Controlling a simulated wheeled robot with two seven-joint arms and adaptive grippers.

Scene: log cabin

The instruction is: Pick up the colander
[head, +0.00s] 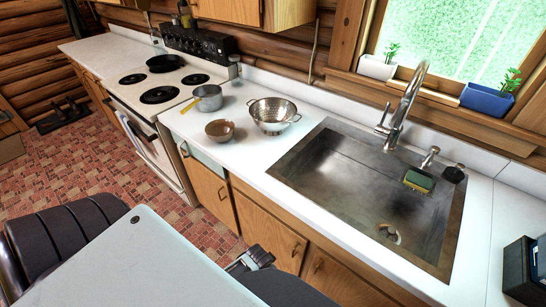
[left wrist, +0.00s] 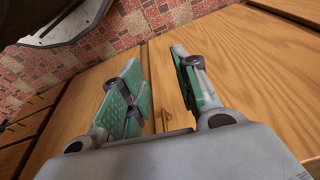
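The colander (head: 273,113) is a silver metal bowl with small holes and two side handles. It stands upright on the white counter, left of the sink, and looks empty. In the left wrist view my left gripper (left wrist: 160,85) is open and empty, with green pads on its fingers. It is in front of the wooden cabinet doors, and the colander is not in that view. In the head view a small part of a gripper (head: 250,261) shows at the bottom middle, below the counter. I cannot tell which arm it belongs to or whether it is open.
A brown bowl (head: 220,130) and a saucepan (head: 208,98) stand left of the colander. A stove (head: 128,99) with a black pan (head: 164,63) is farther left. The sink (head: 345,175) lies to the right, with a faucet (head: 403,103) behind. The counter before the colander is clear.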

